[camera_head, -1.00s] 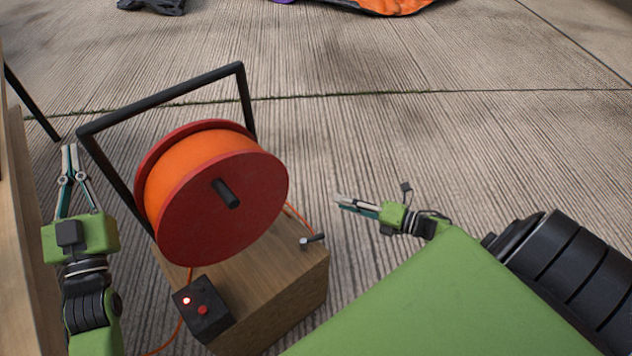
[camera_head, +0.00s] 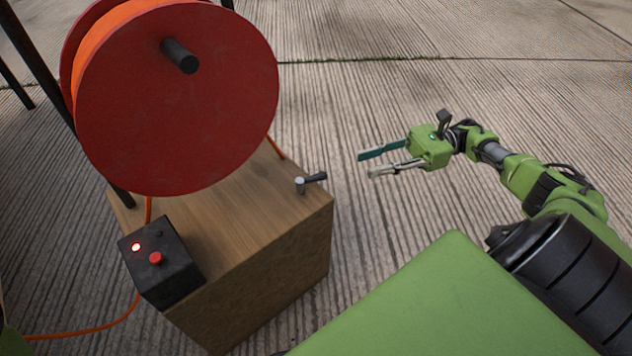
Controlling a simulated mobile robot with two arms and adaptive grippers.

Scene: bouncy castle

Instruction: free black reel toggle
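The reel (camera_head: 180,115) has red side discs, an orange winding (camera_head: 97,45) and a black stub handle (camera_head: 180,56) at its middle. It stands on a wooden block (camera_head: 245,225). The small black toggle (camera_head: 316,177) sits on a short metal post near the block's right corner and points right. My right gripper (camera_head: 367,164) is to the right of the toggle, apart from it. Its two fingers are spread and nothing is between them. My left gripper is out of view.
A black control box (camera_head: 161,262) with a lit red lamp and a red button sits at the block's front left. An orange cable (camera_head: 90,333) runs from it along the floor. A black frame (camera_head: 40,70) stands behind the reel. Concrete floor (camera_head: 430,80) is clear at the back right.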

